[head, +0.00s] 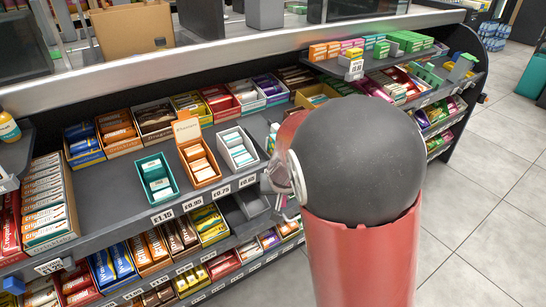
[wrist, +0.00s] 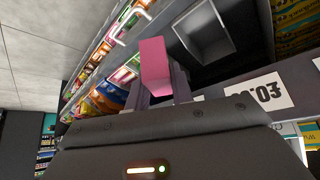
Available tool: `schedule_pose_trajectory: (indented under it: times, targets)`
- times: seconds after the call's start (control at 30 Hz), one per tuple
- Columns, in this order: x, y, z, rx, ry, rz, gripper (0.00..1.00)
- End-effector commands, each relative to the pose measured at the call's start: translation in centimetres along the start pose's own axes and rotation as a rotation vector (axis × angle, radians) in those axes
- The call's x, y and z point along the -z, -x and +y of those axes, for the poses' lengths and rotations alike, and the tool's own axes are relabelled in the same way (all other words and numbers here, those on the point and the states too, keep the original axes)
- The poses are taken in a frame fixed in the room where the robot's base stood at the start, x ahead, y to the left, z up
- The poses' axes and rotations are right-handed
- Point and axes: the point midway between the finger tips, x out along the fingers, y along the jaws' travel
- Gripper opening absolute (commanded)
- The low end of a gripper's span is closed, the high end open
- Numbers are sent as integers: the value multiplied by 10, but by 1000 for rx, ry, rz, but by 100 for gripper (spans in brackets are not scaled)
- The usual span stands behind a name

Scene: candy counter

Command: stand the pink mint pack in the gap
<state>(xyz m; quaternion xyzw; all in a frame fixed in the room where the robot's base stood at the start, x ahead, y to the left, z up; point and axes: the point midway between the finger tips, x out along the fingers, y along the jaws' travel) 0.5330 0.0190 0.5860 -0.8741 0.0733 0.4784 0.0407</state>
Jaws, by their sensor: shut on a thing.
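The pink mint pack (wrist: 154,62) shows in the wrist view, upright between the two fingers of my gripper (wrist: 158,88). The gripper is shut on it and holds its lower part. In the head view my gripper (head: 284,203) is mostly hidden behind my arm, and the held pack cannot be made out. A row of small orange, pink and green packs (head: 352,44) stands on the upper right shelf in the head view. I cannot tell which opening is the gap.
An empty grey tray (head: 252,204) sits by the lower shelf's front edge; an empty tray (wrist: 204,34) also shows in the wrist view. Teal (head: 156,178), orange (head: 199,163) and white (head: 237,148) boxes stand on the middle shelf, with bare shelf around them. Price labels line the edge.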

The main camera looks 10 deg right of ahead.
Motion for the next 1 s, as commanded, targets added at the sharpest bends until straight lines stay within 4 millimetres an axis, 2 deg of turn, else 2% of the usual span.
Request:
schedule_pose_trajectory:
  times: [0.03, 0.2, 0.7, 1.0]
  targets:
    - [-6, -10, 6, 4, 7, -4, 1]
    - [-19, -31, 10, 33, 53, -2, 1]
    - [-42, -71, 20, 83, 133, -1, 1]
    - [-44, -75, 19, 89, 145, 7, 1]
